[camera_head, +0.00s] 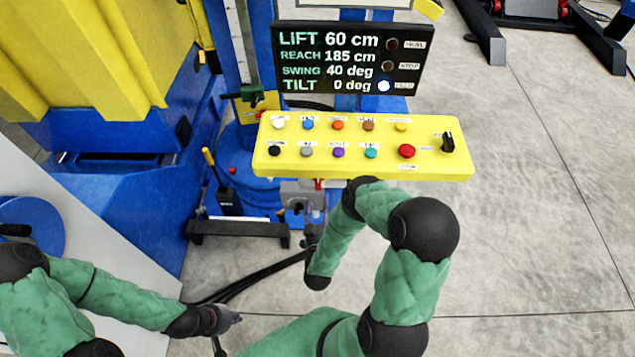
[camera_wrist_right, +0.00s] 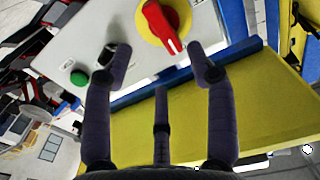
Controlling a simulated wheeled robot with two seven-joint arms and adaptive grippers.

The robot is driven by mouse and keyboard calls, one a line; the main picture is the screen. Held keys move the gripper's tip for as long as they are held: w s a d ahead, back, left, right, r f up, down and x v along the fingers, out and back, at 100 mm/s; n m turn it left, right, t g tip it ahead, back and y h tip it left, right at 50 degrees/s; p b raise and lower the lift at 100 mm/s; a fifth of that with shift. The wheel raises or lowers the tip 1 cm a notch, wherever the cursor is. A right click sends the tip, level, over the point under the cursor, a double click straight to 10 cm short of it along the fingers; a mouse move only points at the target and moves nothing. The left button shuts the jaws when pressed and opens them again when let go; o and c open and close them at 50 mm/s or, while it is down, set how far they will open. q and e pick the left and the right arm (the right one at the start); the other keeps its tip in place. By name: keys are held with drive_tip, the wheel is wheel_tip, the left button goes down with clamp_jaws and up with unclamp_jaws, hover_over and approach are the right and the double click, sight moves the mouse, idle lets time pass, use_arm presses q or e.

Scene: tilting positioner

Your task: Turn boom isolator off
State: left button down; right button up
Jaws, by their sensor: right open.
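A red rotary handle (camera_wrist_right: 160,27) on a round yellow plate (camera_wrist_right: 184,14) sits on a light grey panel in the right wrist view; it looks like the isolator, but I cannot read a label. The handle slants in this view. My right gripper (camera_wrist_right: 163,62) is open, its fingertips spread short of the handle with nothing between them. In the head view the right gripper (camera_head: 311,236) is small and partly hidden, below the yellow button console. My left gripper (camera_head: 228,319) is low at the left, away from the panel; its fingers are unclear.
A green button (camera_wrist_right: 79,77) is on the grey panel. The yellow console (camera_head: 360,163) carries several coloured buttons and a black knob (camera_head: 448,142). The display (camera_head: 347,60) reads lift 60, reach 185, swing 40, tilt 0, with one lamp lit.

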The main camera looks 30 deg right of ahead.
sight(320, 185)
drive_tip(key=b+x, duration=0.1)
drive_tip(key=x, duration=0.9)
drive_tip(key=shift+w, duration=0.1)
clamp_jaws()
